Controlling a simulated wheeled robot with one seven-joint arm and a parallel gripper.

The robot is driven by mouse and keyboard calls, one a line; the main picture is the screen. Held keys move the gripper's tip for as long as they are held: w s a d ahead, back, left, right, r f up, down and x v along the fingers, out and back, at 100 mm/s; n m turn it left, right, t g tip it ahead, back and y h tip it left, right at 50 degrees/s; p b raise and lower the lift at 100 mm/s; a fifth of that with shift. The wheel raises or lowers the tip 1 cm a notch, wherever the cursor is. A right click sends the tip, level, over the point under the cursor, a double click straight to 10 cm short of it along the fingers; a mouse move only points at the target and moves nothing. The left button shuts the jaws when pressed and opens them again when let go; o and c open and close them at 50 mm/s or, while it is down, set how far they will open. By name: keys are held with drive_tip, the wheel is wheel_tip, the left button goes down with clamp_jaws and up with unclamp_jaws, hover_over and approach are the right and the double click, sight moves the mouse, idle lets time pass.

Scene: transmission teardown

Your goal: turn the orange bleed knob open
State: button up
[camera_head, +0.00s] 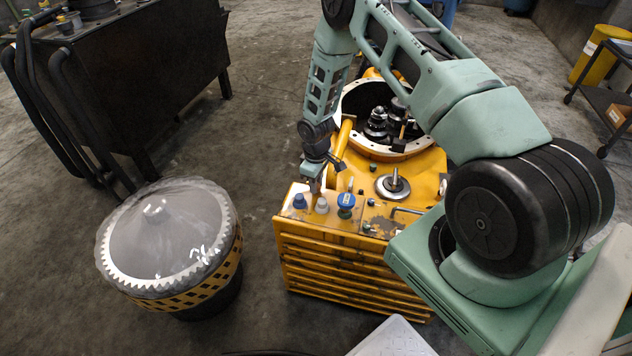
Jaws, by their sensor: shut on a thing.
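A yellow transmission housing (416,178) stands in the middle of the camera_head view, with a row of small knobs along its front ledge. My gripper (316,187) reaches down to this ledge from above, just behind a white knob. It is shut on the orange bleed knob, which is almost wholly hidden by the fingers. How far the knob is turned cannot be seen.
A blue knob (299,201), the white knob (322,206) and a blue-topped knob (346,201) stand close in front of my gripper. A yellow bar (343,138) rises right behind it. A wrapped gear drum (165,240) stands at left on open floor.

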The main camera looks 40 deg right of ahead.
idle(0.3)
drive_tip(key=o, duration=1)
wheel_tip(320, 180, up, 17)
drive_tip(key=p, duration=0.1)
drive_tip(key=shift+r, duration=0.2)
